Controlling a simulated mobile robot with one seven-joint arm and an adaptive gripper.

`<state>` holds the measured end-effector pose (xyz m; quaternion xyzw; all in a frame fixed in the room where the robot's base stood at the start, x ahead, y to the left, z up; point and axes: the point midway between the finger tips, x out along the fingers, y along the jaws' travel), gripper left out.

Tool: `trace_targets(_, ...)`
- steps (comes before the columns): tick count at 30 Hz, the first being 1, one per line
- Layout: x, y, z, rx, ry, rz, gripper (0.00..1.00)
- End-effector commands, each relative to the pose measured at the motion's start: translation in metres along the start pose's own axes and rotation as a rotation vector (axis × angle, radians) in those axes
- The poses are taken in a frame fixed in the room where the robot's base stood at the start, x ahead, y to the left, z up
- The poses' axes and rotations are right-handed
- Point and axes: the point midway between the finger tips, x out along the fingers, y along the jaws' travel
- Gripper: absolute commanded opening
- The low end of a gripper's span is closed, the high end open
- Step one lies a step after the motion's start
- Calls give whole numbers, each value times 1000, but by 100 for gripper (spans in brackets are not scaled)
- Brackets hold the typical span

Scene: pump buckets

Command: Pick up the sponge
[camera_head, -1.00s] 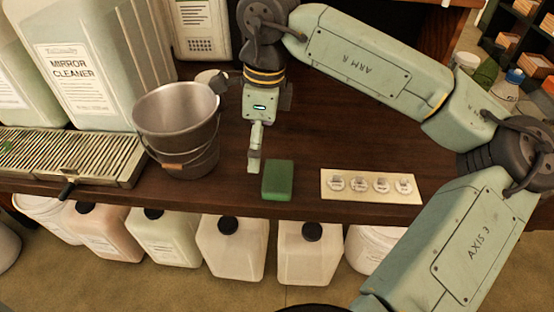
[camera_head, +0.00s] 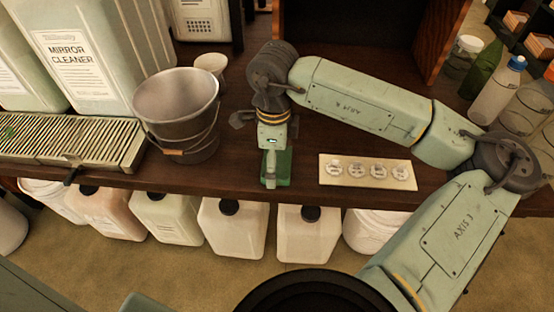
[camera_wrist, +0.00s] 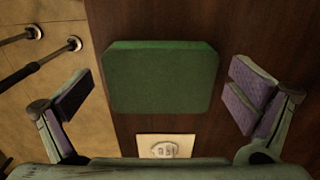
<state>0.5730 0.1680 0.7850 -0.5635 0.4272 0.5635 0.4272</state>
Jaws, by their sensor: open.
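The green sponge (camera_wrist: 162,77) lies on the dark wooden counter, and the wrist view shows it between the two fingers of my gripper (camera_wrist: 160,92), with a gap on each side. In the head view the gripper (camera_head: 272,178) is right over the sponge (camera_head: 284,165) and hides much of it. The gripper is open and holds nothing. The fingers do not touch the sponge in the wrist view; their exact height above the counter is hard to tell.
A metal bucket (camera_head: 180,115) stands left of my gripper, with a white cup (camera_head: 211,65) behind it. A pale card with round buttons (camera_head: 368,172) lies just right of the sponge. A drip grate (camera_head: 72,140) and large jugs are at left. The counter's front edge is close by.

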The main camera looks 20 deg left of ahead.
Motion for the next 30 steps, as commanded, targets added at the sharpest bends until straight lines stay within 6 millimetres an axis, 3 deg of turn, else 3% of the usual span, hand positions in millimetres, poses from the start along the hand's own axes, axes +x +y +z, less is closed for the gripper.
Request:
trace_targets(8, 4, 0, 0, -1, 0, 0, 99)
trace_targets(21, 3, 0, 0, -1, 0, 0, 70)
trace_targets(30, 3, 0, 0, -1, 0, 0, 66)
